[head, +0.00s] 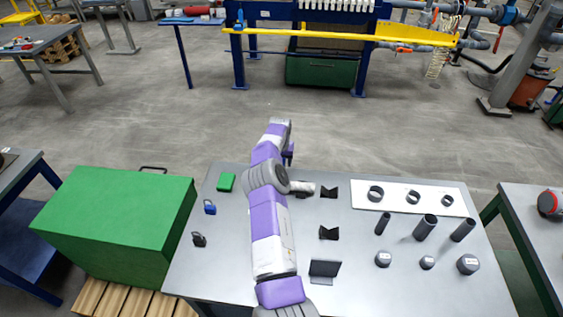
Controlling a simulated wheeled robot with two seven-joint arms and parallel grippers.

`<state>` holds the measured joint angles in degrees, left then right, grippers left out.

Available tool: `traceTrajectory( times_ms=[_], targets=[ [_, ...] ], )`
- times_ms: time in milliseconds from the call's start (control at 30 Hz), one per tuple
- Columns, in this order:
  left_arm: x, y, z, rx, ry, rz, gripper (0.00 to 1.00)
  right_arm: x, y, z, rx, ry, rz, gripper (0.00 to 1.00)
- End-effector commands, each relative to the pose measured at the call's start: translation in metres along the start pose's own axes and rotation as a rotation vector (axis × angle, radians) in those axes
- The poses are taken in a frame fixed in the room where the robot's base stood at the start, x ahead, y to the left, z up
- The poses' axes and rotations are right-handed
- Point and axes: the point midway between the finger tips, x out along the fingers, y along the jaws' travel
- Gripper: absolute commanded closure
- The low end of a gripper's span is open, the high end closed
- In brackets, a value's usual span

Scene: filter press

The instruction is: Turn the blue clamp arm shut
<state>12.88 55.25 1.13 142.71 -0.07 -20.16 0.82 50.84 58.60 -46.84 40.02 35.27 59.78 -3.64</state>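No blue clamp arm can be made out for certain. A filter press with a blue frame (239,62) stands at the back, beyond open floor, cut by the top edge. One purple-and-white arm of mine rises from the bottom middle, over the near table. It seems to be my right arm. Its far end, with a dark part that may be the gripper (289,155), is beyond the table's far edge and well short of the press. Its fingers cannot be made out. My other gripper is not in view.
The near grey table (400,285) holds black V-blocks (329,233), dark cylinders (425,228), a blue padlock-like piece (210,208) and a white board with rings (393,206). A green box (115,215) stands left. The floor (160,120) before the press is clear.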

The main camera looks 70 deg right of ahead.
Motion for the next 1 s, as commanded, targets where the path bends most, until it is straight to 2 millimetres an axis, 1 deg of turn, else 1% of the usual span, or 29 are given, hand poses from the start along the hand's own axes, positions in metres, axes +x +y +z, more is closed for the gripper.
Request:
traceTrajectory(
  times_ms=[33,200,300,400,533,1000],
  targets=[
    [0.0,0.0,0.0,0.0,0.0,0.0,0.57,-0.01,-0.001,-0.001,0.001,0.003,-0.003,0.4],
    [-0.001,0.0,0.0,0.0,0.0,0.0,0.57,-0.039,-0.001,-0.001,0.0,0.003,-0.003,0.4],
    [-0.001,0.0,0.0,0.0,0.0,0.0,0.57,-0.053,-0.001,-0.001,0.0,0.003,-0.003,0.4],
    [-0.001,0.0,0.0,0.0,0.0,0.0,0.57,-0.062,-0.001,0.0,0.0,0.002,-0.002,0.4],
    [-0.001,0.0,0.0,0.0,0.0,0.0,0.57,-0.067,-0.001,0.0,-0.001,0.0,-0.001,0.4],
    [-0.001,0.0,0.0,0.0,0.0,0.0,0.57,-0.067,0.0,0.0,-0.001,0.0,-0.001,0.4]
  ],
)
